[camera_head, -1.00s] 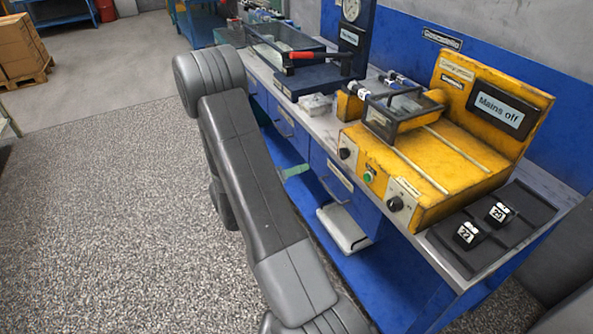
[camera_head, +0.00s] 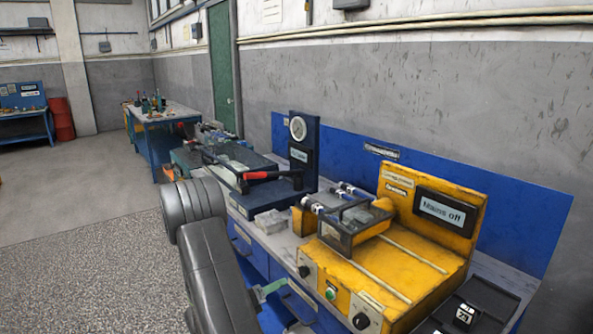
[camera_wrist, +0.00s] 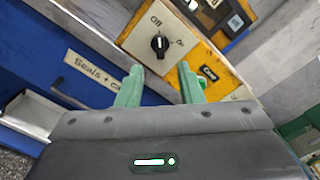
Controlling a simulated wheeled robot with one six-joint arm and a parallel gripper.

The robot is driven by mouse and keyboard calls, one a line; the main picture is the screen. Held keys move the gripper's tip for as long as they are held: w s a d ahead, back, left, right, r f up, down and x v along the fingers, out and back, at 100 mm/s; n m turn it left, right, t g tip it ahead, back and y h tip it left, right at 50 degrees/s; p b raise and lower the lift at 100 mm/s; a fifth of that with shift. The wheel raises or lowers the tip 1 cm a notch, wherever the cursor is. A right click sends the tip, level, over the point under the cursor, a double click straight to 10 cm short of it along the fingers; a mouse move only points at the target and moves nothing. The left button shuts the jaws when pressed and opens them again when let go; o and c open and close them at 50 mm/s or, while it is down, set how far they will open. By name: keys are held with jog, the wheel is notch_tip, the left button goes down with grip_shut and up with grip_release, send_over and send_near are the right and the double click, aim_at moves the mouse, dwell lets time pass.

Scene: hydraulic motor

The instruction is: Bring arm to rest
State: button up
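My gripper (camera_wrist: 160,82) shows in the wrist view with its two green fingers spread apart and nothing between them. It is open in front of the yellow test unit's front edge and a blue drawer front. In the head view a green fingertip (camera_head: 268,288) shows beside the blue drawers; the rest of the gripper is hidden behind my grey arm. My arm runs down the lower left of the head view, in front of the bench. The yellow unit (camera_head: 365,280) has a screen reading "Mains off" (camera_head: 443,211). Its black rotary knob (camera_wrist: 160,44) lies beyond the fingertips, with its white mark towards "Off".
A dark blue press (camera_head: 303,150) with a gauge and a red-handled lever (camera_head: 260,175) stands farther along the bench. A black tray (camera_head: 470,308) lies at the near right end. An open light-coloured drawer (camera_wrist: 32,115) shows at left in the wrist view. The floor left of the arm is clear.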

aim_at(300, 273)
jog(key=x, duration=0.8)
jog(key=shift+p, duration=0.35)
